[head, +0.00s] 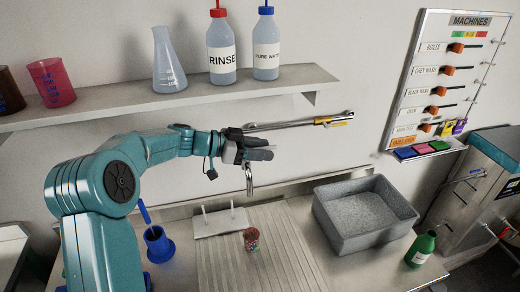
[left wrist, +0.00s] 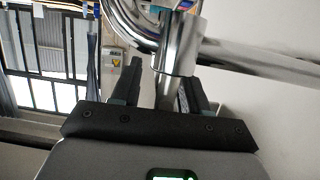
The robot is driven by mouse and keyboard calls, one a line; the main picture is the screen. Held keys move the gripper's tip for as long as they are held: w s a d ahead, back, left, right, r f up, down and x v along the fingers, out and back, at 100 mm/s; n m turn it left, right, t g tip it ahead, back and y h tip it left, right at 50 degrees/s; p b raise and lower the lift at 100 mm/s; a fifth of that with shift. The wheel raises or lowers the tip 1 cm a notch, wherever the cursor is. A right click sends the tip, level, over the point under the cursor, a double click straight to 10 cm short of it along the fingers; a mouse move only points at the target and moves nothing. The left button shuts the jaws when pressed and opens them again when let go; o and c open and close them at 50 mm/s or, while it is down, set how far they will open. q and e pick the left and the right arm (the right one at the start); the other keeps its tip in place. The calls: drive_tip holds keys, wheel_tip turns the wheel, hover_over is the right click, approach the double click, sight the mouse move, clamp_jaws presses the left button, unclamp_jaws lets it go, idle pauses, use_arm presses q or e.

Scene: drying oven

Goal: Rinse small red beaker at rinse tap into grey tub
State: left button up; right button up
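A small red beaker (head: 251,239) stands on the ribbed draining board (head: 222,262) in the head view. The rinse tap (head: 295,123) is a metal wall pipe with a yellow label and a downturned spout. My left gripper (head: 262,148) is up at the tap, by the top of the spout. In the left wrist view its two fingers (left wrist: 157,88) are apart, with chrome tap pipe (left wrist: 178,52) showing between and beyond them; contact cannot be told. The grey tub (head: 340,236) is on the counter to the right of the board. My right gripper is not in view.
A shelf (head: 190,93) above holds a larger red beaker (head: 52,82), a flask (head: 168,62) and two wash bottles. A blue cylinder (head: 158,245) stands left of the board, a white peg rack (head: 220,222) behind it. A green bottle (head: 421,249) stands right of the tub.

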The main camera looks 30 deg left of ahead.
use_arm(q)
drive_tip(key=shift+s+a, duration=0.25)
drive_tip(key=shift+a, duration=0.1)
drive_tip(key=b+v, duration=0.1)
drive_tip(key=v, duration=1)
drive_tip(key=shift+s+r+b, duration=0.15)
drive_tip(key=shift+r+b, duration=0.05)
drive_tip(key=shift+b, duration=0.1)
drive_tip(key=shift+s, duration=0.15)
